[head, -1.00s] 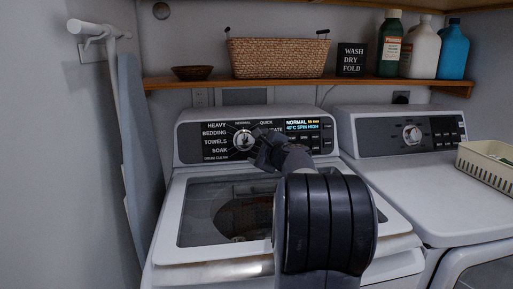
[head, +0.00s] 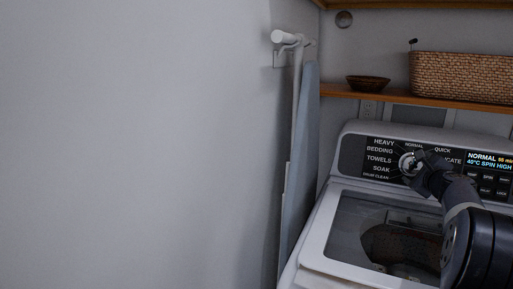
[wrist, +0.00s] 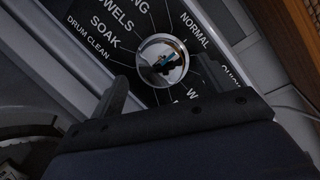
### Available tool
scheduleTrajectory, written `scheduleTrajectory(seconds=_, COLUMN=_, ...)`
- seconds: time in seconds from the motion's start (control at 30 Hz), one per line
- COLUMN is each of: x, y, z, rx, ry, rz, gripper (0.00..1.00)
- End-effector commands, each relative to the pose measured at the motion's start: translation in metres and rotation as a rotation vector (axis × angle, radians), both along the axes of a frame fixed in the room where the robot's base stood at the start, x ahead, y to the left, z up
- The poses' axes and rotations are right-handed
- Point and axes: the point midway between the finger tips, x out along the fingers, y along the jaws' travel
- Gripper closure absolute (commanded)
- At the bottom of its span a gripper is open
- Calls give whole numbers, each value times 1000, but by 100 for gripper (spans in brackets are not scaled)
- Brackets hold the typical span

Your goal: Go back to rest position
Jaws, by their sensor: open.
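My gripper (head: 420,166) is at the washer's control panel (head: 382,159), just right of the round silver dial (head: 407,163) in the head view. A grey finger stands out to the lower left of the dial. I cannot tell whether a finger touches the dial. The panel's display reads NORMAL, 40°C, SPIN HIGH. My arm reaches in from the lower right of the head view.
The washer's glass lid (head: 385,240) is down below the panel. A wooden shelf (head: 345,91) above holds a small bowl (head: 368,83) and a wicker basket (head: 465,77). An ironing board (head: 301,150) hangs at the left wall. A bare wall (head: 130,140) fills the left.

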Motion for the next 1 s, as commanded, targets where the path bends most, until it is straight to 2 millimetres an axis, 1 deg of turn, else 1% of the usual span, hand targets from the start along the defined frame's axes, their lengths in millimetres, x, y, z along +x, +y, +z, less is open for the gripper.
scheduleTrajectory(seconds=0.03, x=7, y=-1, z=-1, rx=1, ry=1, rz=2, gripper=23)
scheduleTrajectory(seconds=0.1, x=13, y=-2, z=-2, rx=1, ry=0, rz=1, gripper=23)
scheduleTrajectory(seconds=0.33, x=24, y=-5, z=-4, rx=1, ry=0, rz=0, gripper=23)
scheduleTrajectory(seconds=0.77, x=21, y=-4, z=-4, rx=7, ry=-4, rz=-3, gripper=23)
scheduleTrajectory(seconds=0.87, x=15, y=-3, z=-2, rx=0, ry=-2, rz=0, gripper=23)
scheduleTrajectory(seconds=1.0, x=-1, y=0, z=-1, rx=0, ry=-1, rz=0, gripper=23)
